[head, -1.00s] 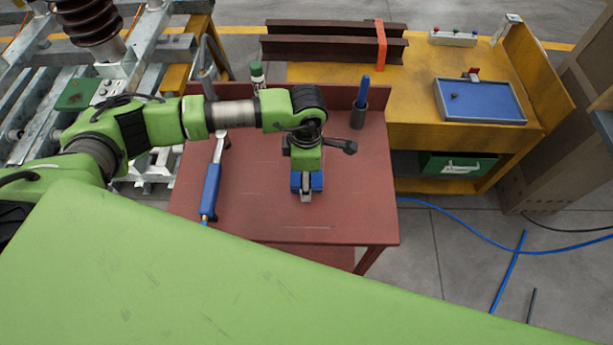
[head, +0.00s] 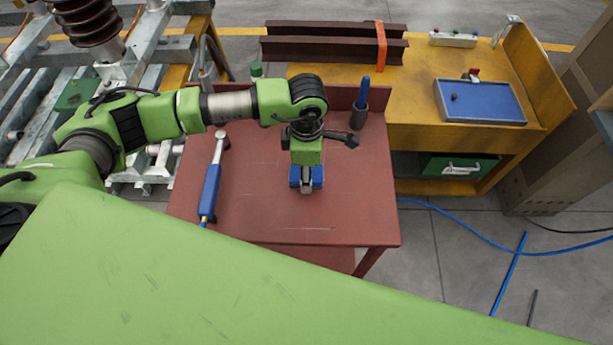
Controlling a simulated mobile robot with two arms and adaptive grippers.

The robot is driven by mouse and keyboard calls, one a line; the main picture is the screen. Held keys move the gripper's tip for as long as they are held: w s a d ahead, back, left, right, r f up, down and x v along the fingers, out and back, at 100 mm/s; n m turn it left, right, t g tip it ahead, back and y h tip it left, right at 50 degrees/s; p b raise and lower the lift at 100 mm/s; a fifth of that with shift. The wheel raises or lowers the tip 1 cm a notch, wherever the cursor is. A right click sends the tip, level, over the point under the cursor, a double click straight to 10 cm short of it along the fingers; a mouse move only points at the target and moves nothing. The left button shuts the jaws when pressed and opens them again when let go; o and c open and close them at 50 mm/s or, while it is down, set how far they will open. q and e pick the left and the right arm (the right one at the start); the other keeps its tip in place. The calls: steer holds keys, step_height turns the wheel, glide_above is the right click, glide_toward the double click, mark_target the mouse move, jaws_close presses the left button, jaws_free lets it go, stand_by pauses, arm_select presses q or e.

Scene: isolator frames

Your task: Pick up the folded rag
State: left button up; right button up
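My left arm comes in from the left, and its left gripper (head: 306,190) points down over the red-brown table (head: 262,215). The camera looks along the wrist, so I cannot tell whether the fingers are open or shut. A blue patch (head: 295,177) shows on both sides of the gripper. I cannot tell whether it is the folded rag or part of the gripper. No other cloth is plainly visible on the table. My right gripper is out of view. A large green surface hides the lower part of the view.
A yellow bench (head: 410,85) behind holds steel beams (head: 330,48) and a blue tray (head: 480,101).

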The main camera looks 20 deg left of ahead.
arm_select(q)
steer(key=s+a+r+b, duration=0.4)
steer(key=s+a+r, duration=0.3)
steer(key=s+r, duration=0.3)
steer(key=shift+s+a+r, duration=0.2)
steer(key=shift+s+r, duration=0.05)
steer(key=shift+s, duration=0.75)
steer(key=shift+o, duration=0.6)
